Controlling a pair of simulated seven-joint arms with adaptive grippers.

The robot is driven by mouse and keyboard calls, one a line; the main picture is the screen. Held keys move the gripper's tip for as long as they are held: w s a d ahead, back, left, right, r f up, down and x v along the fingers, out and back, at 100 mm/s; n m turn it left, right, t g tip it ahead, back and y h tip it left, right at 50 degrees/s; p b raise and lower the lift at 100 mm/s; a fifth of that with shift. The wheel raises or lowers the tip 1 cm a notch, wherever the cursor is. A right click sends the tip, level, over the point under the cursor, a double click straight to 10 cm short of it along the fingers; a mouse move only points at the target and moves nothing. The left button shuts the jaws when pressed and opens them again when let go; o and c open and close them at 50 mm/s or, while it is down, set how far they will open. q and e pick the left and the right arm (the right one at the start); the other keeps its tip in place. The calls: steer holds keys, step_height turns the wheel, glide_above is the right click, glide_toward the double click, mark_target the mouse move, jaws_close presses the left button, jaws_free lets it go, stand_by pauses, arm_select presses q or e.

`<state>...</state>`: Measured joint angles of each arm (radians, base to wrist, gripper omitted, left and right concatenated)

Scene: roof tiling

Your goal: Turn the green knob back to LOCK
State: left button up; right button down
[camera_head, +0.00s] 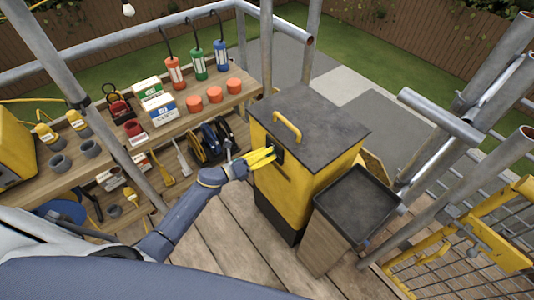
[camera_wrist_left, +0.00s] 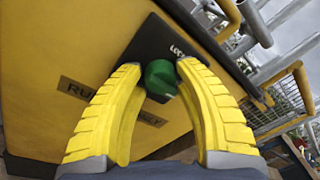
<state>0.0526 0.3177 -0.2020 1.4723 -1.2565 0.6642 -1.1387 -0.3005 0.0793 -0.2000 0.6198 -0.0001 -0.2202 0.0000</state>
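The green knob (camera_wrist_left: 161,80) sits on a dark plate (camera_wrist_left: 150,42) on the yellow face of a box (camera_head: 283,185). White lettering that begins "LOC" is on the plate beside the knob, partly hidden by a finger. My left gripper (camera_head: 262,157) reaches the box's front face from the left. In the left wrist view its two yellow fingers (camera_wrist_left: 160,70) stand on either side of the knob, their tips closed in against it. The knob's pointing direction is hard to tell. In the head view the fingers hide the knob. My right gripper is in neither view.
The box has a dark lid with a yellow handle (camera_head: 287,127). A dark-topped bin (camera_head: 358,203) stands close to its right. Shelves (camera_head: 180,121) with lanterns, orange cups and tools are at left. Metal poles and a yellow mesh gate (camera_head: 470,245) stand at right.

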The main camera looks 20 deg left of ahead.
arm_select(q)
jaws_close()
steer(key=shift+a, duration=0.1)
